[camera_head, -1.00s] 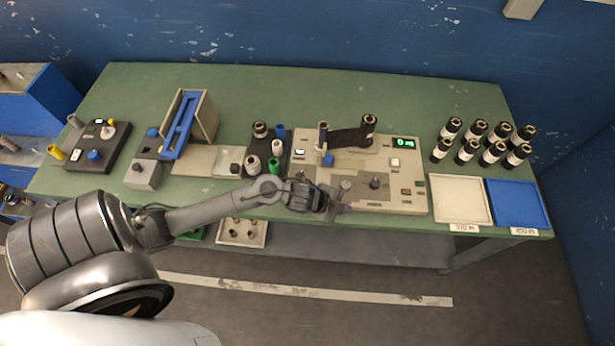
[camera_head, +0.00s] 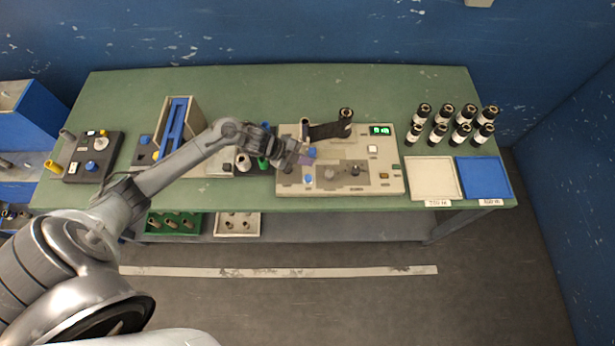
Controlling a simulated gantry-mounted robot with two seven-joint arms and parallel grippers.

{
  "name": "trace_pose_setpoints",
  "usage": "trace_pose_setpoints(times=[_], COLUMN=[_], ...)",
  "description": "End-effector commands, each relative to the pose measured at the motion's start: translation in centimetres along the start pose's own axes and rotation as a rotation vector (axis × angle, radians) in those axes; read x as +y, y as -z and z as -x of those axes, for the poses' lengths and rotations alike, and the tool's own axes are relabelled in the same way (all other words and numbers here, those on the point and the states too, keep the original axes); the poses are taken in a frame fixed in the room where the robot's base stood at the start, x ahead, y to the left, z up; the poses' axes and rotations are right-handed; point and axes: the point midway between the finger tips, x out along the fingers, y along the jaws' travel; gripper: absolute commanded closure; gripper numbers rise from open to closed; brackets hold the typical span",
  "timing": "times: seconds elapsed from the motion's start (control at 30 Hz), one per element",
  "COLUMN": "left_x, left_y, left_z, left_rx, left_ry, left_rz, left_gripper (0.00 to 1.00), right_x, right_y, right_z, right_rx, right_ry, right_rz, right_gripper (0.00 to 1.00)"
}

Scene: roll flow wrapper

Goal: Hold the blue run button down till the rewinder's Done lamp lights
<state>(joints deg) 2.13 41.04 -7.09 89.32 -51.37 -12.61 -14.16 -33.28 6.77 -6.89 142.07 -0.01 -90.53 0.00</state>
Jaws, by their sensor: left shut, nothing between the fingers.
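The rewinder (camera_head: 396,180) is a beige panel unit at the middle right of the bench. A round blue button (camera_head: 308,179) shows on its front left, uncovered. A second blue part (camera_head: 311,152) stands farther back, near the left spindle. A dark web (camera_head: 328,131) runs between two rollers at the back. The green display (camera_head: 380,130) is lit, its digits too small to read surely. I cannot tell which lamp is Done. My left gripper (camera_head: 305,161) is shut and empty, over the panel's left side behind the front blue button, seemingly apart from it. My right gripper is out of view.
Several black rolls with white bands (camera_head: 437,135) stand right of the rewinder. A white tray (camera_head: 410,178) and a blue tray (camera_head: 488,198) lie at the bench's front right. A dark control box (camera_head: 75,165) and a blue-railed stand (camera_head: 177,130) are at left.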

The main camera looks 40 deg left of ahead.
Motion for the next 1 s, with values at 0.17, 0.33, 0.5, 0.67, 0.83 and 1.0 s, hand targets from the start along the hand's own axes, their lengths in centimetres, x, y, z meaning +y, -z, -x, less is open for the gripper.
trace_pose_setpoints(times=[0.17, 0.33, 0.5, 0.67, 0.83, 1.0], left_x=[0.2, 0.7, 1.5, 2.5, 3.5, 4.2], left_y=[-0.1, -0.6, -1.4, -2.4, -3.5, -4.1], left_z=[-0.2, -0.8, -2.0, -3.3, -4.8, -5.7], left_rx=[0.000, 0.000, 0.000, 0.000, -0.001, -0.001], left_ry=[0.000, 0.000, -0.001, 0.000, 0.000, 0.000], left_rz=[0.001, 0.001, 0.001, 0.001, 0.002, 0.000], left_gripper=[1.00, 1.00, 1.00, 1.00, 1.00, 1.00], right_x=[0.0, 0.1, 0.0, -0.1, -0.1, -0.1], right_y=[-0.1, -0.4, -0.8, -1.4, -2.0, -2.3], right_z=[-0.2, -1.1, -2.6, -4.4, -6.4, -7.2], right_rx=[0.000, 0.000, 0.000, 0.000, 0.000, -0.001], right_ry=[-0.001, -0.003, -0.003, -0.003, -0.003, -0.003], right_rz=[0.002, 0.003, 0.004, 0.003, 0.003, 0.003], right_gripper=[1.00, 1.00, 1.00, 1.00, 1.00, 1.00])
